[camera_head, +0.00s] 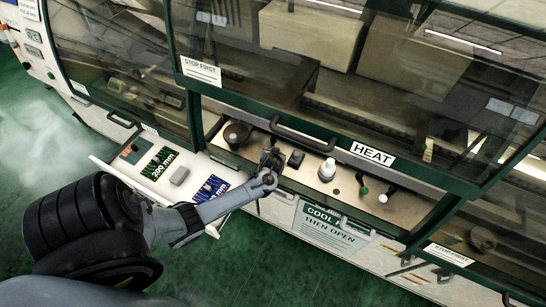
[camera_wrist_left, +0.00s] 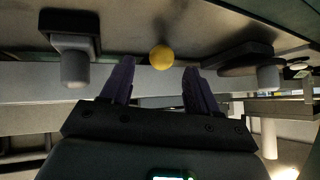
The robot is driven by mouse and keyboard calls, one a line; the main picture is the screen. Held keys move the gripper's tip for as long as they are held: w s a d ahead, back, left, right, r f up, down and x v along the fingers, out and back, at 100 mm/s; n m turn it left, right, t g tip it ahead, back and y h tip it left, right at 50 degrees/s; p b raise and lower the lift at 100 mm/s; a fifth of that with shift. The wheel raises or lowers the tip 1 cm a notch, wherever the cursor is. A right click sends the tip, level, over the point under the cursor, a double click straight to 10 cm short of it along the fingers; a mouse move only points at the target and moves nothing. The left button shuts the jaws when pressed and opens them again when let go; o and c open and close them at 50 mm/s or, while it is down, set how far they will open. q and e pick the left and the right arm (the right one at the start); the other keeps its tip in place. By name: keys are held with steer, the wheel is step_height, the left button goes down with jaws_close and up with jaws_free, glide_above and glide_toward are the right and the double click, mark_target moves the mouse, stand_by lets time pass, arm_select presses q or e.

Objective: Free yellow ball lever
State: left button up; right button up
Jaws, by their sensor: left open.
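The yellow ball (camera_wrist_left: 161,57) of the lever shows in the left wrist view, just ahead of my left gripper (camera_wrist_left: 159,67). Its two dark fingers are apart, one on each side of the ball, with gaps between them and the ball. I cannot tell how far the ball lies beyond the fingertips. In the head view my left gripper (camera_head: 272,163) is at the left part of the machine's control panel (camera_head: 312,182), and the ball is hidden there. My right gripper is not in view.
In the left wrist view, dark brackets with grey cylinders stand left (camera_wrist_left: 74,68) and right (camera_wrist_left: 267,76) of the ball. In the head view a white knob (camera_head: 327,170), a green-knobbed lever (camera_head: 362,190) and a dark round part (camera_head: 237,134) stand near the gripper. The HEAT hood (camera_head: 372,154) overhangs behind.

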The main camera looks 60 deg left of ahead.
arm_select(q)
steer(key=v, duration=0.7)
stand_by(0.3)
steer(key=s+d+f+m+h+p, duration=0.1)
steer(key=s+d+m+h+p, duration=0.15)
steer(key=s+d, duration=0.55)
steer(key=s+d+r+m+h+p, duration=0.1)
steer(key=s+d+r+m, duration=0.3)
steer(key=d+r, duration=0.5)
steer(key=s+d+r+m+g+h+p, duration=0.1)
steer(key=s+d+r+m+h, duration=0.3)
steer(key=d+r, duration=0.5)
steer(key=shift+d, duration=1.35)
steer(key=shift+s+r+h, duration=0.1)
steer(key=shift+h, duration=0.15)
